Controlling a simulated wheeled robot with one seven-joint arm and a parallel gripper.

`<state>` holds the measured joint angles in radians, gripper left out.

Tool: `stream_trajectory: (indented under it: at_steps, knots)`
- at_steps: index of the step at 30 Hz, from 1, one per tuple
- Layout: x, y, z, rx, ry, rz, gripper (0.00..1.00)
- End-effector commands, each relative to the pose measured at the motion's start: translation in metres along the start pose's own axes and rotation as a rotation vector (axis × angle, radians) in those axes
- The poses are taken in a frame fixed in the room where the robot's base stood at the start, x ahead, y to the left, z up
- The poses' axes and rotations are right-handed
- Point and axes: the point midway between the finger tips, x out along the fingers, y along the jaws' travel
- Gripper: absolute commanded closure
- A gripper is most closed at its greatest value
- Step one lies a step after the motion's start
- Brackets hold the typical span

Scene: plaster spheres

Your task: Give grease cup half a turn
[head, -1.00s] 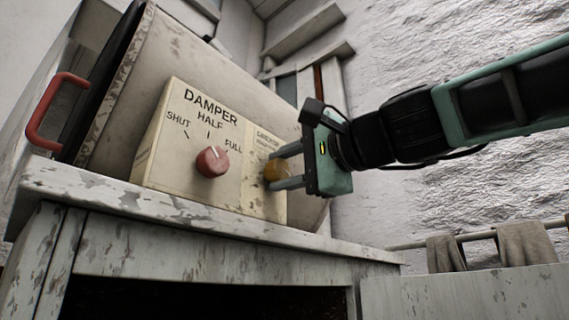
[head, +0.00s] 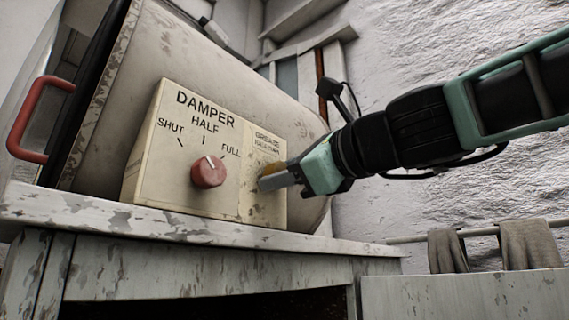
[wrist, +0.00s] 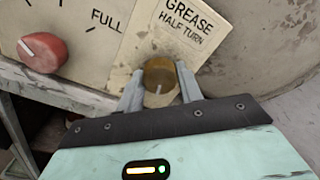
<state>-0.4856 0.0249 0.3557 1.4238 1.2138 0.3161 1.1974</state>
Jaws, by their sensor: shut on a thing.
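The grease cup (wrist: 160,75) is a small brass-coloured round knob on the panel under the label GREASE HALF TURN (wrist: 190,22). A pale line shows on its face in the wrist view. My gripper (wrist: 160,88) is shut on the cup, one finger on each side of it. In the head view my gripper (head: 274,176) reaches the panel from the right and its finger hides most of the cup (head: 272,168).
A red damper knob (head: 208,172), its white mark near HALF, sits left of the cup on the cream panel (head: 150,178). A red handle (head: 27,122) is at far left. A worn white ledge (head: 200,226) runs below. Grey cloths (head: 527,246) hang at lower right.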

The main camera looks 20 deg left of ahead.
Motion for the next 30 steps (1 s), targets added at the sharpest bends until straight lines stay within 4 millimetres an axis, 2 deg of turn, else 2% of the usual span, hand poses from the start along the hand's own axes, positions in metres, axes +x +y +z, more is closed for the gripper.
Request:
stream_trajectory:
  at_steps: [12, 30]
  knots:
    - [-0.0001, -0.0007, -0.0004, 0.236, 0.012, 0.003, 0.87]
    - [0.0001, 0.0002, -0.0012, 0.288, 0.013, 0.005, 0.87]
